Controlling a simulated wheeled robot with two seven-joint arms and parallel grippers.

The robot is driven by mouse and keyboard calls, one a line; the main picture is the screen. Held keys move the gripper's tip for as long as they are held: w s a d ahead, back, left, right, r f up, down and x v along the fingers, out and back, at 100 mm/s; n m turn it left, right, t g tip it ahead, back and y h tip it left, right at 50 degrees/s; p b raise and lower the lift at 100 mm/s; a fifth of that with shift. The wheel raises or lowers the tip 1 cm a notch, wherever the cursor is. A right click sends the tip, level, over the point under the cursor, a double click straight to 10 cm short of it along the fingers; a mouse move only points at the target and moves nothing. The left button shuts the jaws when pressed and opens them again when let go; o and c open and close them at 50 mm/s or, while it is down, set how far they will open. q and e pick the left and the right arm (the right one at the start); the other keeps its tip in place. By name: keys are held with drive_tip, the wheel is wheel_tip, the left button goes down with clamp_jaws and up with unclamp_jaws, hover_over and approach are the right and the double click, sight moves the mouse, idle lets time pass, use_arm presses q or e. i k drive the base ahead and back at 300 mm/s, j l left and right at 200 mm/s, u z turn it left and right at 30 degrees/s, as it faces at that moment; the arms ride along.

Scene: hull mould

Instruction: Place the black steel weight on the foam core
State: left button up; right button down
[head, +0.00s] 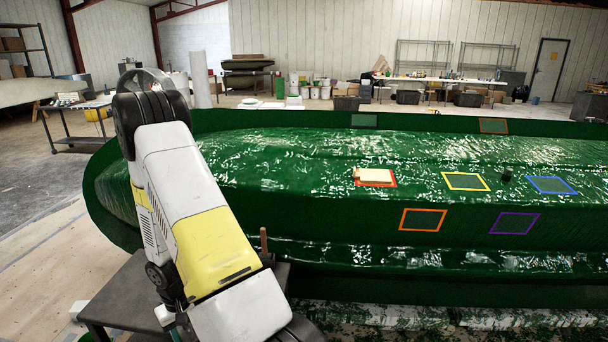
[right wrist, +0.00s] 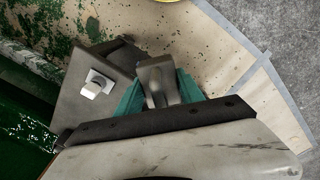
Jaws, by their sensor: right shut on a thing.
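The foam core (head: 375,175) is a cream block lying on the green mould surface inside an orange-red outline. A small black thing (head: 506,174), perhaps the black steel weight, sits between the yellow and blue outlines. My left gripper is not in view.
The long green hull mould (head: 300,165) fills the middle, with several coloured outlines on it. My large arm link blocks the left. A dark grey stand (head: 120,302) is at the mould's near side; a small pale block (right wrist: 94,83) shows on it in the right wrist view.

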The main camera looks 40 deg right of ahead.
sight(371, 176)
drive_tip(key=k+l, duration=0.1)
drive_tip(key=l, duration=0.4)
drive_tip(key=k+l, duration=0.1)
drive_tip(key=l, duration=0.35)
drive_tip(key=k+l, duration=0.15)
drive_tip(key=l, duration=0.35)
drive_tip(key=k+l, duration=0.1)
drive_tip(key=l, duration=0.35)
drive_tip(key=k+l, duration=0.1)
drive_tip(key=l, duration=0.4)
